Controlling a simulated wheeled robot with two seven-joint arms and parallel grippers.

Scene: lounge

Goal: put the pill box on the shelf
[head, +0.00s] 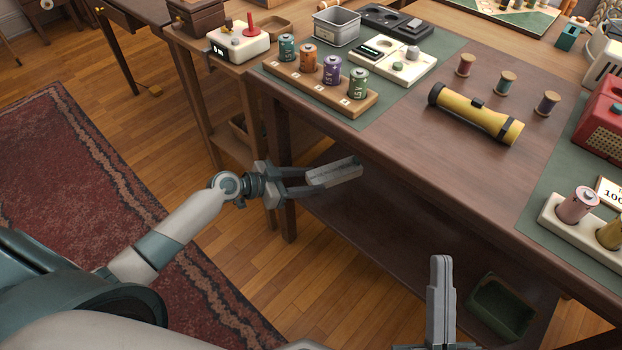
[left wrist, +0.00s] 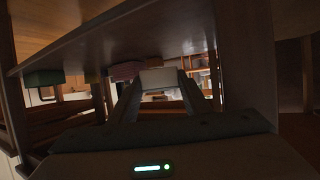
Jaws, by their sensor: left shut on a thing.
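My left gripper (head: 325,178) is shut on a pale grey box, which I take as the pill box (head: 334,174). It is held level in front of the opening under the big table, near its left leg. In the left wrist view the box (left wrist: 164,78) shows as a pale block between the two fingers. The shelf (head: 400,222) is the dark board low under the tabletop. The box appears above it, apart from it; the exact gap is unclear. My right gripper (head: 441,262) points upward at the bottom of the head view, its fingers together and empty.
A dark green bin (head: 501,306) sits at the right of the shelf. The tabletop (head: 420,140) overhangs it, with a battery rack (head: 318,92) and a yellow flashlight (head: 474,114) above. The shelf's left and middle look clear. A red rug (head: 80,190) lies left.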

